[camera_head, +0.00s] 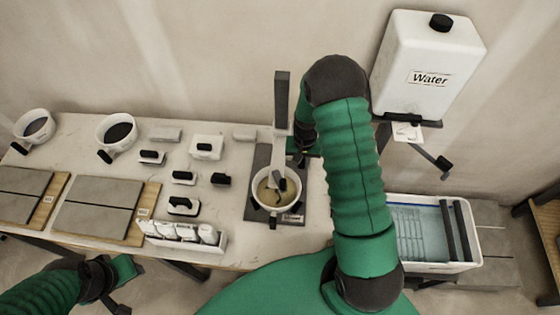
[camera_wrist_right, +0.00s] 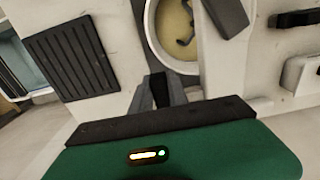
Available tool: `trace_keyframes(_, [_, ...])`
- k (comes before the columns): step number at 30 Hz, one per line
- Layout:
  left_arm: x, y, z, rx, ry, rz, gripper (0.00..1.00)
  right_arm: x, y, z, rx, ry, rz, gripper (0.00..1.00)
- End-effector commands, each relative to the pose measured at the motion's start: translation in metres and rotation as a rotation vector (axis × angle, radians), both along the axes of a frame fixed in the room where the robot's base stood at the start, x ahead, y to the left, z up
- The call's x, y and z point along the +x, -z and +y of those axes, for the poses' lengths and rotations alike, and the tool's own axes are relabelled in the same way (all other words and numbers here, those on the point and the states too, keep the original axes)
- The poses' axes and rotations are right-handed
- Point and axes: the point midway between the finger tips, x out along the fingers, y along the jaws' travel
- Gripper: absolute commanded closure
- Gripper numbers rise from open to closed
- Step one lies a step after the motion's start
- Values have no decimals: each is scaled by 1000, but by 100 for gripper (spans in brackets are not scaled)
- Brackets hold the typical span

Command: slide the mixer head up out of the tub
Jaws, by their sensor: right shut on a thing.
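The mixer stands on the table with a tall dark post (camera_head: 281,95) and a pale mixer head (camera_head: 279,150) low on it. The white tub (camera_head: 259,202) sits below the head and holds beige mix. The dark paddle (camera_head: 280,184) reaches down into the mix. My right gripper (camera_head: 302,152) is at the right side of the mixer head, shut on it; my forearm partly hides this. In the right wrist view, the fingers (camera_wrist_right: 161,90) are close together near the tub (camera_wrist_right: 150,30). My left gripper (camera_head: 105,285) is at the lower left, away from the mixer; its jaws are unclear.
Two bowls of dark material (camera_head: 117,131) stand on the left of the table (camera_head: 75,130). Grey tiles (camera_head: 97,208), several small tools and a white rack (camera_head: 185,236) lie nearer. A water container (camera_head: 425,60) and a blue-lined bin (camera_head: 420,228) are at the right.

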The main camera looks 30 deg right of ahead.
Motion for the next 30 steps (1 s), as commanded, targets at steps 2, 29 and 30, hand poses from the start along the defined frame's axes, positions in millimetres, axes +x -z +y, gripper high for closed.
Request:
trace_keyframes(2, [0,0,0,0,0,0,64,0,0,-2,-2,0,-1,100])
trace_keyframes(29, [0,-49,0,0,0,0,64,1,-63,-2,-5,0,-4,100])
trace_keyframes(30, [0,-52,0,0,0,0,64,1,-66,-2,-5,0,-4,100])
